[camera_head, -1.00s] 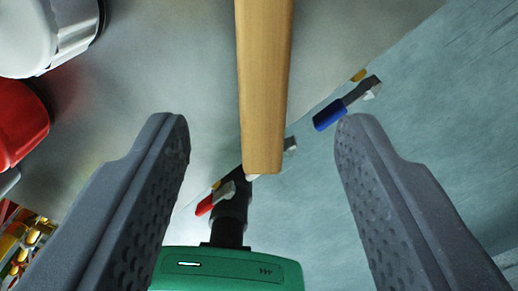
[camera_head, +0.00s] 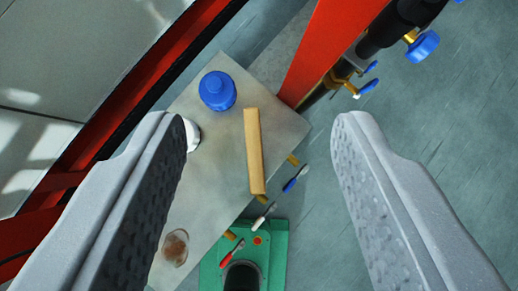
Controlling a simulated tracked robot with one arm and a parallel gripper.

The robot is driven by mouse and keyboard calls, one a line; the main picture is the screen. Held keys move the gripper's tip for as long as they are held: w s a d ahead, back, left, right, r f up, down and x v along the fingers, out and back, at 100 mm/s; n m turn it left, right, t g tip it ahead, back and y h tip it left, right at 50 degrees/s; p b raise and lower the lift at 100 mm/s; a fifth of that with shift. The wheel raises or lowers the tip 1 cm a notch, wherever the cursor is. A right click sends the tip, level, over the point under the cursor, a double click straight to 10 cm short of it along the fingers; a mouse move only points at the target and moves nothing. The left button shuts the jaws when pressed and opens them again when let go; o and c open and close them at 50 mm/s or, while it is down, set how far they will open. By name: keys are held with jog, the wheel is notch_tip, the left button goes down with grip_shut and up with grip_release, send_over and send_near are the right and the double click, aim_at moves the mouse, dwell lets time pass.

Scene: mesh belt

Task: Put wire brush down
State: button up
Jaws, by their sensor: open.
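The wire brush (camera_head: 254,150) shows as a long pale wooden bar lying on a grey tabletop (camera_head: 215,185), close to its right edge. Its bristles are not visible from above. My gripper (camera_head: 260,123) is open and empty. Its two fingers frame the brush from well above, one on each side in the picture, and do not touch it.
A blue-capped container (camera_head: 217,90) stands left of the brush's far end. A white item (camera_head: 190,133) is partly hidden by my left finger. A brownish round object (camera_head: 174,248) is near the lower left. A red post (camera_head: 325,50) rises at the tabletop's far corner.

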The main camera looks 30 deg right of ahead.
jog(key=s+r+t, duration=0.3)
jog(key=s+r, duration=0.3)
jog(key=r, duration=0.4)
jog(key=s+r+m+t, duration=0.1)
jog(key=s+r+t, duration=0.3)
jog(key=r, duration=0.7)
jog(key=shift+s, duration=1.05)
notch_tip(320, 180, down, 6)
jog(key=b, duration=0.5)
jog(key=shift+r+b, duration=0.2)
jog(key=shift+b, duration=0.15)
jog(key=shift+r, duration=0.2)
jog(key=shift+c, duration=1.2)
